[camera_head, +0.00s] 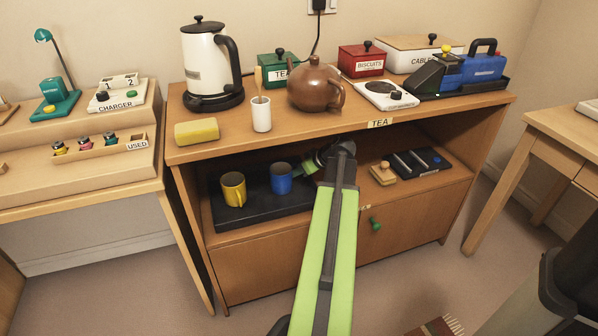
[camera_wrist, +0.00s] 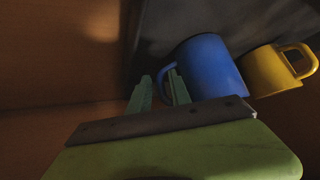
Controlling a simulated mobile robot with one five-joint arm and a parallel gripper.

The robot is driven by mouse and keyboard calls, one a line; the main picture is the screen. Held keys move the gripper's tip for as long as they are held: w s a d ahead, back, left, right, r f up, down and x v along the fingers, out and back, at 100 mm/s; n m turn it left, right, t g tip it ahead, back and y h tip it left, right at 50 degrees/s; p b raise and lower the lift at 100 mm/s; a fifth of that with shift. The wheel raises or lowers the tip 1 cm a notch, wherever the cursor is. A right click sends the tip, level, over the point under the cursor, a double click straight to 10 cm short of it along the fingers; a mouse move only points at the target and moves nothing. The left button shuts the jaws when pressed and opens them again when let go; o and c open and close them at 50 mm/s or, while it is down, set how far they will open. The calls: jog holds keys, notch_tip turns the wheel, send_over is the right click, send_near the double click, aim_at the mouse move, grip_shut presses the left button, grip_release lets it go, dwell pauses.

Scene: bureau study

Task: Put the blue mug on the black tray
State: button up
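The blue mug (camera_head: 281,179) stands upright on the black tray (camera_head: 262,212) in the open shelf below the tabletop. It also shows in the wrist view (camera_wrist: 212,72), with its handle on the side toward my fingers. My gripper (camera_head: 312,163) reaches into the shelf just right of the mug. In the wrist view my two green fingers (camera_wrist: 159,92) are apart, close beside the mug, with the handle near or between them. Whether they touch it is unclear. The yellow mug (camera_head: 233,189) stands on the same tray, left of the blue one.
A wooden stamp-like block (camera_head: 383,173) and a dark compartment tray (camera_head: 420,162) lie farther right on the shelf.

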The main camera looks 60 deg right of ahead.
jog(key=shift+o, duration=0.4)
jog(key=shift+r+p, duration=0.3)
jog(key=s+r+p, duration=0.1)
jog(key=s, duration=0.1)
jog(key=s+r+p, duration=0.1)
jog(key=s, duration=0.1)
jog(key=s+r+p, duration=0.1)
jog(key=s, duration=0.1)
jog(key=shift+s+a+r, duration=0.15)
jog(key=shift+s+a, duration=0.05)
jog(key=shift+a, duration=0.15)
jog(key=s, duration=0.9)
jog(key=shift+s+a, duration=0.1)
jog(key=shift+a, duration=0.2)
